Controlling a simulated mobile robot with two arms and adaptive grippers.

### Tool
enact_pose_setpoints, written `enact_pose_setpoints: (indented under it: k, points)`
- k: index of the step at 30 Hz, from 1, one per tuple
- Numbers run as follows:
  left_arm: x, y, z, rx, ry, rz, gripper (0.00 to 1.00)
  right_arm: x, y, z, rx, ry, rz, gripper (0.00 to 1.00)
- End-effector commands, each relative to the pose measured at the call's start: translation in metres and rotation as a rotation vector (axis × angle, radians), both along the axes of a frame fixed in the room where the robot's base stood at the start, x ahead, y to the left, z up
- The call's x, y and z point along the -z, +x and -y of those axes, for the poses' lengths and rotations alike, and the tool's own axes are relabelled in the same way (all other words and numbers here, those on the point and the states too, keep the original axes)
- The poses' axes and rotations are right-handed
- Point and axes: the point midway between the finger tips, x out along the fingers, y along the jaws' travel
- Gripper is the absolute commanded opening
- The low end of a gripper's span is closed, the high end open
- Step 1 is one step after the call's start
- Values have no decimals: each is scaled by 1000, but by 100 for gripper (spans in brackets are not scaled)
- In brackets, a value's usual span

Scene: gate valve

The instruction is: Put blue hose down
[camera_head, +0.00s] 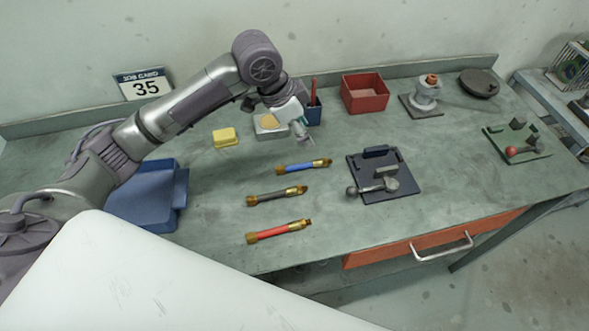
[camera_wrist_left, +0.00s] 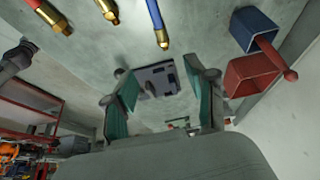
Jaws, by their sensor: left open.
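The blue hose (camera_head: 303,167) with brass ends lies on the green-grey workbench, the farthest of three short hoses in a column. It also shows at the top of the left wrist view (camera_wrist_left: 156,20). The black hose (camera_head: 277,195) and the red hose (camera_head: 279,231) lie nearer to me. My left gripper (camera_head: 303,130) is above the bench, a little beyond the blue hose and apart from it. In the left wrist view its green-padded fingers (camera_wrist_left: 163,98) are spread wide with nothing between them. My right gripper is not in view.
A dark plate with metal parts (camera_head: 403,186) lies right of the hoses. A blue bin (camera_head: 181,200), yellow block (camera_head: 225,137), red box (camera_head: 365,105), valve on a plate (camera_head: 402,101) and green plate (camera_head: 540,151) surround them. Bare bench lies between the dark and green plates.

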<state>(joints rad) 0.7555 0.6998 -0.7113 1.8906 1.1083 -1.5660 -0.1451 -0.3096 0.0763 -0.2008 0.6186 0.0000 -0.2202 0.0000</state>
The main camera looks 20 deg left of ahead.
Motion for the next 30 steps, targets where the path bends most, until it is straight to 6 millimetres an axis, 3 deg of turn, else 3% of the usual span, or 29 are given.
enact_pose_setpoints:
  k: [3,5,12,14,24,30]
  points:
    - [23,4,9,2,0,-5,56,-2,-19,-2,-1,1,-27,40]
    - [34,7,13,1,1,-6,56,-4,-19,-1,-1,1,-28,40]
    - [65,15,24,1,1,-4,56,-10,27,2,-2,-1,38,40]
    - [68,15,25,2,3,-3,56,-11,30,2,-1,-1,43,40]
    - [107,22,38,-1,1,-5,56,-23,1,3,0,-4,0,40]
    - [118,24,41,2,3,-1,56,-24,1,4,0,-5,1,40]
